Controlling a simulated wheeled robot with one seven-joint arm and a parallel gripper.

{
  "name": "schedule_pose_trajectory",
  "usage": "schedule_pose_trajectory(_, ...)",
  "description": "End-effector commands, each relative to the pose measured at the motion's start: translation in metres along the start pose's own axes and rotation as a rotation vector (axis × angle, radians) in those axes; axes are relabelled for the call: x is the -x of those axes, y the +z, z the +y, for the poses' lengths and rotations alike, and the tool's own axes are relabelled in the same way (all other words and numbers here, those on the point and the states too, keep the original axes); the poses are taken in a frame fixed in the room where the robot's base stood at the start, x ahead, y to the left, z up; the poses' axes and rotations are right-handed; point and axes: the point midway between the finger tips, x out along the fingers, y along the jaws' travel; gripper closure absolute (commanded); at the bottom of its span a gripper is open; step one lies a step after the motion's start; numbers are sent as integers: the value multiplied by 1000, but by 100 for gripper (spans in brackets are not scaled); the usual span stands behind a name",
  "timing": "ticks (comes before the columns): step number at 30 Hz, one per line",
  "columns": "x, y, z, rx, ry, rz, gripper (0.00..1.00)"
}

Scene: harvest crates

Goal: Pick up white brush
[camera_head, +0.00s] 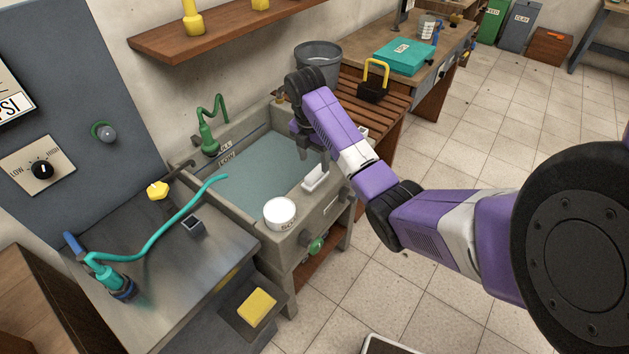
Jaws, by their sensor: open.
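A small white object that looks like the white brush (314,181) lies on the front rim of the sink (332,207), right of a white tub (280,212). My gripper (318,158) points down just above the white object, with its dark fingers close to it. It is open. Part of the fingers is hidden behind my arm, and I cannot tell whether they touch the object or reach around it.
The sink basin holds water, with a green tap (209,138) behind it. A black caddy with a yellow handle (374,86) and a grey bucket (318,62) stand beyond. A teal hose (172,222) lies on the left counter. Tiled floor at right is mostly clear.

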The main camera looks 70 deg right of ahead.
Motion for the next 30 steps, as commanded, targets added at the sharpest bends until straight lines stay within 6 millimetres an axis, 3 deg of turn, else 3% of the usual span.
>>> schedule_pose_trajectory(11, -33, 0, 0, 14, 0, 0, 38)
schedule_pose_trajectory(20, -73, 0, 1, 13, 0, 0, 38)
schedule_pose_trajectory(29, -78, 0, 1, 13, 4, -1, 38)
schedule_pose_trajectory(30, -78, 0, 1, 13, 4, -1, 44)
